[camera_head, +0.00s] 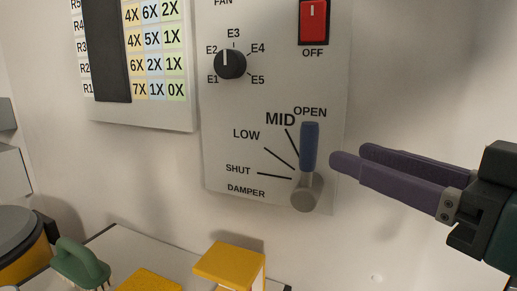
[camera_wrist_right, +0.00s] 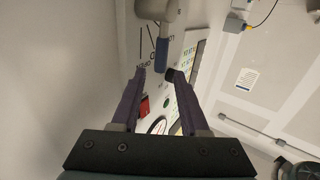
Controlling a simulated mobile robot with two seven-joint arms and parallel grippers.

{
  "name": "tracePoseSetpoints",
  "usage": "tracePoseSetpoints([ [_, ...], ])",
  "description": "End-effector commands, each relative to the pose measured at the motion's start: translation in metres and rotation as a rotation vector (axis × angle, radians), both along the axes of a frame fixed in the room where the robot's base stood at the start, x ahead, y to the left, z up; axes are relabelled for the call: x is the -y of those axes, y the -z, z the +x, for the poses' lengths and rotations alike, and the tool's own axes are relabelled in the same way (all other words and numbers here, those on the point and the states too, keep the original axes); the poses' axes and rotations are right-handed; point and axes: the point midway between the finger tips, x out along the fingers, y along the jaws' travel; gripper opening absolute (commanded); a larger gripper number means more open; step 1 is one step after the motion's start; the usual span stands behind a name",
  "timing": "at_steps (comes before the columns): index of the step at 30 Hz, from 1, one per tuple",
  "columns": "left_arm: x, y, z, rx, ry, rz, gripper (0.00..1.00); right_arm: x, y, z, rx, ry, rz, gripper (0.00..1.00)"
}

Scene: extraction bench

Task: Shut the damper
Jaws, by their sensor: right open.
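The damper lever has a blue handle (camera_head: 310,147) on a grey hub (camera_head: 308,193), low on the grey control panel. The handle stands upright, pointing at the OPEN label; MID, LOW and SHUT marks fan out to its left. My right gripper (camera_head: 350,155) comes in from the right, its purple fingers apart and empty, with the tips just right of the handle. In the right wrist view, the blue handle (camera_wrist_right: 162,50) appears beyond the gap between the open fingertips (camera_wrist_right: 160,77). My left gripper is not in view.
A black knob (camera_head: 230,64) marked E1 to E5 and a red switch (camera_head: 314,22) above OFF sit higher on the panel. A yellow block (camera_head: 230,263) and a green-handled object (camera_head: 80,262) are below at left. The wall right of the panel is clear.

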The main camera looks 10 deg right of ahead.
Motion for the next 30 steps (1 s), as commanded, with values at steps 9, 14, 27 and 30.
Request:
tracePoseSetpoints([
  [9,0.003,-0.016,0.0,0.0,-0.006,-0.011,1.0,-0.023,-0.003,0.053,-0.001,-0.002,0.003,0.44],
  [14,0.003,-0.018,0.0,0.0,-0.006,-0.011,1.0,-0.03,-0.001,0.071,-0.002,-0.001,0.0,0.44],
  [27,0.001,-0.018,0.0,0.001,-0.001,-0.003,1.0,-0.033,0.0,0.077,-0.004,-0.003,-0.002,0.38],
  [30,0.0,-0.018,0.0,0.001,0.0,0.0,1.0,-0.032,0.0,0.077,-0.004,-0.002,-0.002,0.26],
])
